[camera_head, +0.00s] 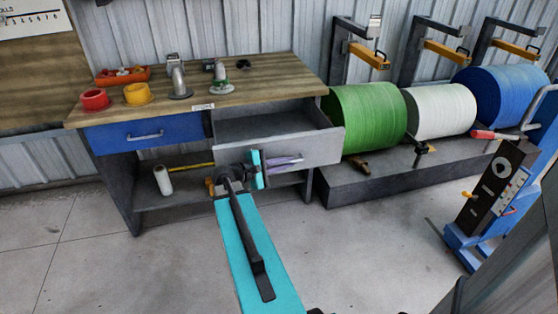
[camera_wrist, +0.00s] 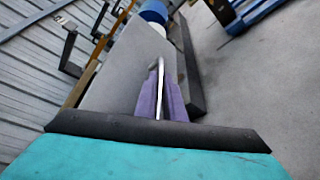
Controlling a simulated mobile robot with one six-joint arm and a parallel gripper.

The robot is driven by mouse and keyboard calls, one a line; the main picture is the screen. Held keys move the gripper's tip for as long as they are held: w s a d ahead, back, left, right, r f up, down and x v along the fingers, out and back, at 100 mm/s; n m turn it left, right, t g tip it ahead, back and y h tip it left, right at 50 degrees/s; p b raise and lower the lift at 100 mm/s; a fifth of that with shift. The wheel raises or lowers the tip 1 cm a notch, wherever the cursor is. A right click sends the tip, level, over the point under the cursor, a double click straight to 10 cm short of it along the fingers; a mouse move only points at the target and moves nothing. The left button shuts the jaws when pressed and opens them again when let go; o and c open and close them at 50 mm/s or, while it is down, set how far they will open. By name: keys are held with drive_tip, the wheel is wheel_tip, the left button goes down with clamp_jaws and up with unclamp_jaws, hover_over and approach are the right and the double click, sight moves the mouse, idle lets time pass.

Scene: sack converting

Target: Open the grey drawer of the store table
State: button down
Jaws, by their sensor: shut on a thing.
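The grey drawer (camera_head: 325,146) of the store table (camera_head: 245,88) stands pulled out, with its hollow inside visible from above. My gripper (camera_head: 285,161) is at its front face, with the purple fingers shut on the drawer's handle. In the wrist view the purple fingers (camera_wrist: 162,101) close around the pale bar handle (camera_wrist: 160,70), beside the flat grey drawer front (camera_wrist: 118,75). My arm hides part of the lower front of the table.
A blue drawer (camera_head: 125,136) is shut on the left. Tape rolls (camera_head: 138,95), a red tray (camera_head: 122,75) and tools stand on the tabletop. A green roll (camera_head: 365,118) on a grey plinth (camera_head: 385,180) lies close right of the drawer. Floor in front is clear.

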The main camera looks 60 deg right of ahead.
drive_tip(key=shift+s+a, duration=0.2)
drive_tip(key=shift+s, duration=0.45)
drive_tip(key=shift+w, duration=0.1)
drive_tip(key=c, duration=2.1)
unclamp_jaws()
drive_tip(key=shift+w+a, duration=0.15)
drive_tip(key=shift+a, duration=0.05)
drive_tip(key=v, duration=1.3)
drive_tip(key=shift+w+a+r+p, duration=0.1)
drive_tip(key=shift+a+p, duration=0.15)
drive_tip(key=shift+p, duration=0.1)
